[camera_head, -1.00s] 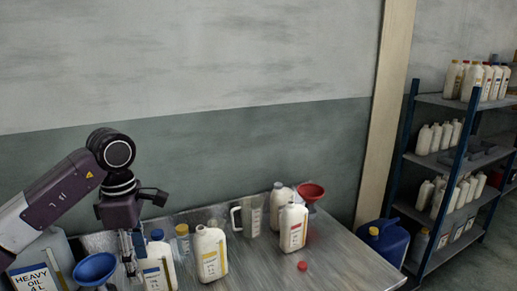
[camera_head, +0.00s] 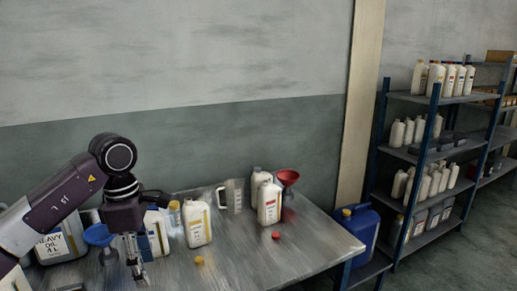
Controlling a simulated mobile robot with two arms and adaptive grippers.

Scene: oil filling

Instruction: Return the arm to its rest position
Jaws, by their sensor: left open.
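My left arm comes in from the left. Its gripper (camera_head: 139,272) points down with open, empty fingers in front of the blue funnel (camera_head: 100,235) and a white bottle with a blue-and-yellow label (camera_head: 158,238). The gripper partly hides both. Whether the fingertips touch the table (camera_head: 310,240) cannot be told. My right gripper is not in view.
White jugs with a yellow label (camera_head: 197,226) and a red label (camera_head: 268,205) stand on the table. Behind are a clear measuring jug (camera_head: 232,196) and a red funnel (camera_head: 288,178). A yellow cap (camera_head: 199,260) and red cap (camera_head: 276,235) lie loose. The front right is clear.

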